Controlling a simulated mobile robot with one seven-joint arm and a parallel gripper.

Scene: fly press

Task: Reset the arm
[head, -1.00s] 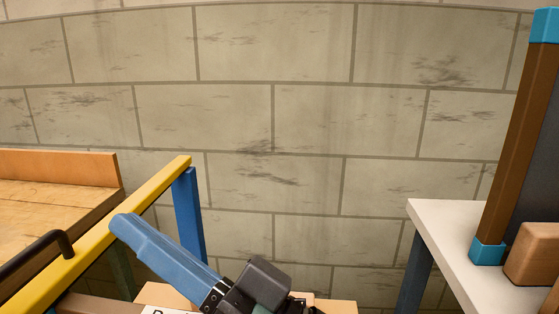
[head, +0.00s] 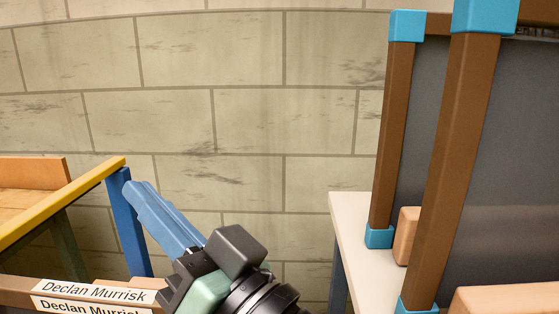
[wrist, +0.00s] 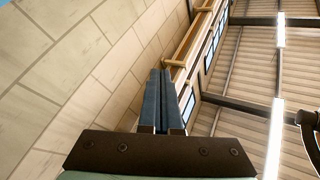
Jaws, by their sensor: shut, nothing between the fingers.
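My gripper (head: 142,187) has long blue fingers that lie together, with nothing between them. In the head view it points up and to the left at the bottom centre, in front of the wall. In the wrist view my gripper (wrist: 160,73) reaches away from its dark palm, with the wall to its left and the roof to its right. No fly press can be made out clearly in either view.
A yellow rail (head: 62,203) on a blue post (head: 129,222) stands left of my gripper. Name labels (head: 98,291) lie at lower left. At right a white table (head: 362,235) stands beside brown turquoise-capped posts (head: 458,165) and grey panels. A block wall (head: 230,120) is behind.

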